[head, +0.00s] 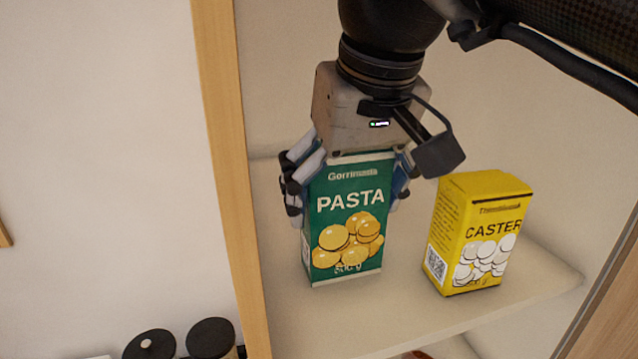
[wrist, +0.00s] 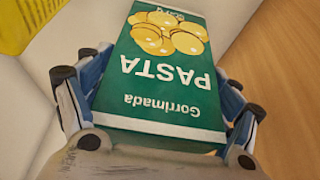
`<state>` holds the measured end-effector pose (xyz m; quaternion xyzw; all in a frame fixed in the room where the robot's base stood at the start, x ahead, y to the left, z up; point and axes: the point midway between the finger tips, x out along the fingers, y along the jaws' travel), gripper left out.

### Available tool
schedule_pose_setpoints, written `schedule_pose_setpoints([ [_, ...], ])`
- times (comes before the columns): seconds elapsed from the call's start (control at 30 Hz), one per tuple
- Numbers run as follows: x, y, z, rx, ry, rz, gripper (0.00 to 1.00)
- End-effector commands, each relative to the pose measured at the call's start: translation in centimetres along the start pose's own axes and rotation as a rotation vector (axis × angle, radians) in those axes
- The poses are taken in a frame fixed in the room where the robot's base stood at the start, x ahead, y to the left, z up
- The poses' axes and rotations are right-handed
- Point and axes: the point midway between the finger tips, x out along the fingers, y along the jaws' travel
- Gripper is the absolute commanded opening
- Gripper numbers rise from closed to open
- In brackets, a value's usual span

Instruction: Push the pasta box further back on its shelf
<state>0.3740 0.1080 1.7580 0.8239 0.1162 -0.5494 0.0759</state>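The green pasta box (head: 345,225) stands upright on the pale shelf (head: 405,318), its printed front facing the head camera. In the wrist view the pasta box (wrist: 165,85) fills the middle, its lettering upside down. My gripper (head: 346,195) reaches down from above, with one finger on each side of the box. In the wrist view the fingers of my gripper (wrist: 163,85) lie close against both box sides and appear closed on it. The lower back of the box is hidden.
A yellow caster sugar box (head: 476,235) stands to the right on the same shelf; its corner shows in the wrist view (wrist: 25,25). A wooden side edge (head: 232,165) runs close on the left. Dark round-topped items (head: 210,338) sit at lower left, outside the shelf.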

Motion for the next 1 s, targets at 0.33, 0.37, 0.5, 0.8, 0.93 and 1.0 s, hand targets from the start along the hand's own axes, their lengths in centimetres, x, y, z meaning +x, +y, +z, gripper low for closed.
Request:
schedule_pose_setpoints([
  [0.33, 0.1, 0.0, 0.0, 0.000, -0.002, 0.000, 0.54],
  [0.37, 0.1, 0.0, 0.1, 0.000, -0.003, 0.000, 0.52],
  [0.5, 0.1, 0.0, 0.1, 0.000, -0.004, 0.000, 0.43],
  [0.8, 0.3, 0.0, -0.1, 0.000, -0.007, 0.001, 0.38],
  [0.93, 0.4, 0.1, -0.6, 0.000, -0.006, 0.001, 0.38],
  [1.0, 0.6, 0.1, -1.0, 0.001, -0.006, 0.001, 0.37],
])
